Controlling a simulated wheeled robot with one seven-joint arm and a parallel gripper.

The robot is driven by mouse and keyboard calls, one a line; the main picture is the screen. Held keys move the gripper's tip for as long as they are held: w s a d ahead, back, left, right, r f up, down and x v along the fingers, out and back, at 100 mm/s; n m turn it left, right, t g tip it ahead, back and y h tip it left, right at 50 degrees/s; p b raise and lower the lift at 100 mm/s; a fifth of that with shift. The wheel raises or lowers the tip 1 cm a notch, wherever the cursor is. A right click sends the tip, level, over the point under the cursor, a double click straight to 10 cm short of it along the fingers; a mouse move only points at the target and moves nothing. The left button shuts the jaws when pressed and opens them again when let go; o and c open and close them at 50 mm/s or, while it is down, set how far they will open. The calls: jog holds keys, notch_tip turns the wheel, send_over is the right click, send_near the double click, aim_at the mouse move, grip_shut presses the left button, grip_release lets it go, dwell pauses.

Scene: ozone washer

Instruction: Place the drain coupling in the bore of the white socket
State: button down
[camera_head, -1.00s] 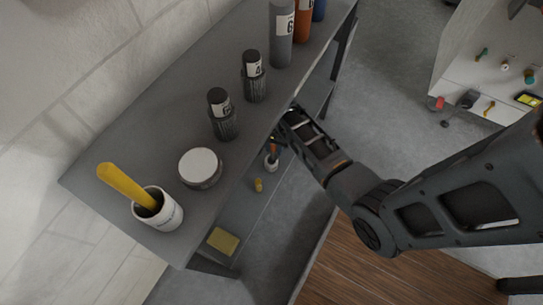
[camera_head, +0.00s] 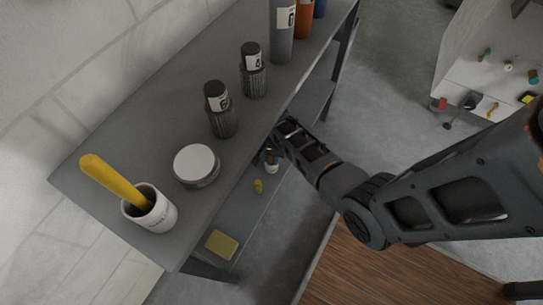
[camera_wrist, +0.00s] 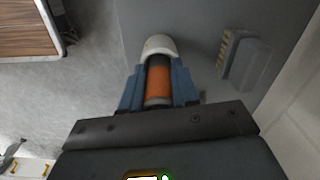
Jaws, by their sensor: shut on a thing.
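My gripper (camera_wrist: 158,88) has blue fingers shut on the drain coupling (camera_wrist: 158,80), an orange cylinder with a dark band toward its far end. The white socket (camera_wrist: 160,43) shows as a pale rounded rim just beyond the dark end, in line with the coupling. In the head view the white socket (camera_head: 271,169) stands on the lower shelf, and my gripper (camera_head: 270,152) is right above it. The coupling is mostly hidden there. I cannot tell whether its end is inside the bore or only over it.
The upper shelf (camera_head: 125,165) overhangs on the left, with a white cup (camera_head: 158,214), a round tin (camera_head: 196,165) and dark bottles (camera_head: 221,115). A small yellow piece (camera_head: 258,186) and a yellow pad (camera_head: 221,244) lie on the lower shelf. A grey ridged block (camera_wrist: 245,58) is right of the socket.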

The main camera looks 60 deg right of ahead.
jog(key=shift+f, duration=0.3)
jog(key=shift+s+a+f+b, duration=0.1)
jog(key=shift+f+b, duration=0.3)
jog(key=c, duration=1)
grip_release()
jog(key=shift+s+f, duration=0.1)
jog(key=shift+c, duration=0.2)
jog(key=shift+o, duration=0.9)
jog(key=r+p, duration=0.3)
jog(key=r, duration=0.6)
jog(key=shift+w, duration=0.2)
